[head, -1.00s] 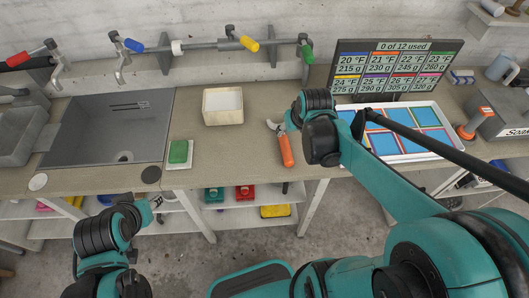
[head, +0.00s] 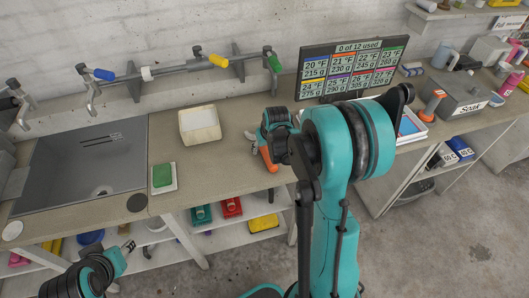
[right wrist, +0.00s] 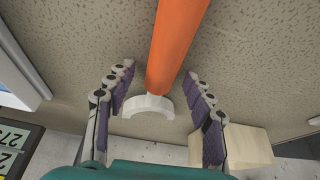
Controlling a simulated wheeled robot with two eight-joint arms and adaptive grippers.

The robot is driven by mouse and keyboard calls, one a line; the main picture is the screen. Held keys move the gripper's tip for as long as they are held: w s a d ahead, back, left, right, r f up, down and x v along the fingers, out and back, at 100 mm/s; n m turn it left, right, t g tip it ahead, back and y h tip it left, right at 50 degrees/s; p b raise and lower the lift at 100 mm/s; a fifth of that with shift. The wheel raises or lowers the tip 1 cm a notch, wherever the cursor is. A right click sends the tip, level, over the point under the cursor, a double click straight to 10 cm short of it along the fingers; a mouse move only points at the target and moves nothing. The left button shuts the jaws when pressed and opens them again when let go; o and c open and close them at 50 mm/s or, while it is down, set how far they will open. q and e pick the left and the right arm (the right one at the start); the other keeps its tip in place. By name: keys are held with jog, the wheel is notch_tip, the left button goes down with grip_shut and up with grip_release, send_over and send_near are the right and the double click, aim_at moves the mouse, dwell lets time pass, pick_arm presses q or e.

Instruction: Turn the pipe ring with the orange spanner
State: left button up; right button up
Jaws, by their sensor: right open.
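The orange spanner (head: 268,158) lies on the bench right of the sink, its grey open jaw (head: 249,137) pointing to the back left. In the right wrist view, its orange handle (right wrist: 176,40) and pale jaw (right wrist: 147,107) lie between the spread fingers of my right gripper (right wrist: 160,88), which is open and not closed on it. In the head view the right gripper (head: 268,138) is over the spanner and partly hides it. The wall pipe carries a white ring (head: 146,73) and a grey fitting (head: 197,51). My left gripper (head: 125,252) is low at the lower left, its jaws unclear.
A cream box (head: 200,125) and a green sponge (head: 163,175) on a white tray stand left of the spanner. The sink (head: 75,170) is further left. A screen (head: 350,68) stands at the back, right of the spanner. Bench between box and spanner is clear.

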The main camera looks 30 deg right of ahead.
grip_shut()
jog(key=shift+r, duration=0.1)
dwell(0.3)
